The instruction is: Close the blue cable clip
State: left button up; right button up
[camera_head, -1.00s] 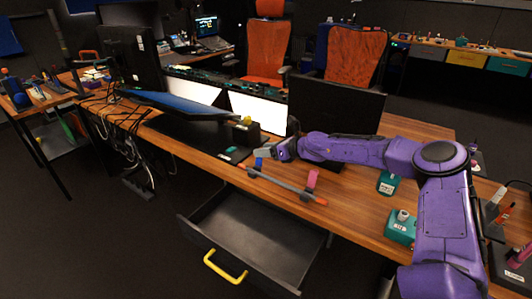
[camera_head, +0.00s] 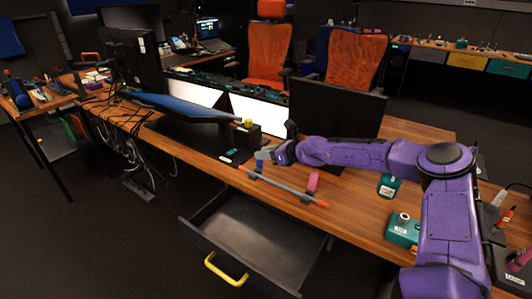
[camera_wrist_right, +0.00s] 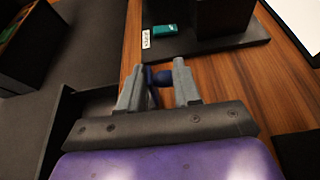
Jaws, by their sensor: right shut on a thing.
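The blue cable clip (camera_wrist_right: 162,77) shows in the right wrist view between the two grey fingers of my right gripper (camera_wrist_right: 158,77). In the head view the clip (camera_head: 258,166) is small and partly covered by the fingers, at the left end of the grey cable (camera_head: 285,188). My right gripper (camera_head: 262,155) reaches in from the right and is shut on the clip. I cannot tell from the pictures how far the clip's flap is folded. My left gripper is not in view.
A pink clip (camera_head: 312,182) stands near the cable's orange right end. An open drawer (camera_head: 260,237) with a yellow handle (camera_head: 225,270) juts out below the table edge. A dark box with a yellow ball (camera_head: 248,122) stands behind. Green devices (camera_head: 403,230) sit at the right.

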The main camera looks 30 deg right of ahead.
jog(key=shift+s+a+r+n+h, duration=0.1)
jog(key=shift+a+r+n+h, duration=0.15)
jog(key=shift+n+h, duration=0.2)
jog(key=shift+s+a+f+n+t+h+b, duration=0.15)
jog(key=shift+a+n+t+h+b, duration=0.15)
jog(key=shift+n+b, duration=0.25)
jog(key=shift+s+a+f+n+t+h+b, duration=0.1)
jog(key=shift+a+n+t+h+b, duration=0.15)
jog(key=shift+a+n+b, duration=0.25)
jog(key=a+f+n+t+h+b, duration=0.1)
jog(key=n+b, duration=0.1)
jog(key=b, duration=0.2)
jog(key=s+a+f+n+t+h+b, duration=0.1)
jog(key=a+n+b, duration=0.1)
jog(key=b, duration=0.3)
jog(key=s+a+f+n+t+h+b, duration=0.1)
jog(key=n+b, duration=0.3)
jog(key=shift+a, duration=0.25)
jog(key=shift+s+a+f+n+t+h+b, duration=0.15)
jog(key=shift+n+t+b, duration=0.1)
jog(key=shift+n+b, duration=0.25)
jog(key=shift+w+a+f+n+t+h+b, duration=0.1)
jog(key=shift+n+t+h+b, duration=0.15)
jog(key=shift+b, duration=0.35)
jog(key=shift+s, duration=0.1)
jog(key=o, duration=0.9)
jog(key=shift+f, duration=0.1)
jog(key=shift+o, duration=0.2)
jog(key=shift+f, duration=0.1)
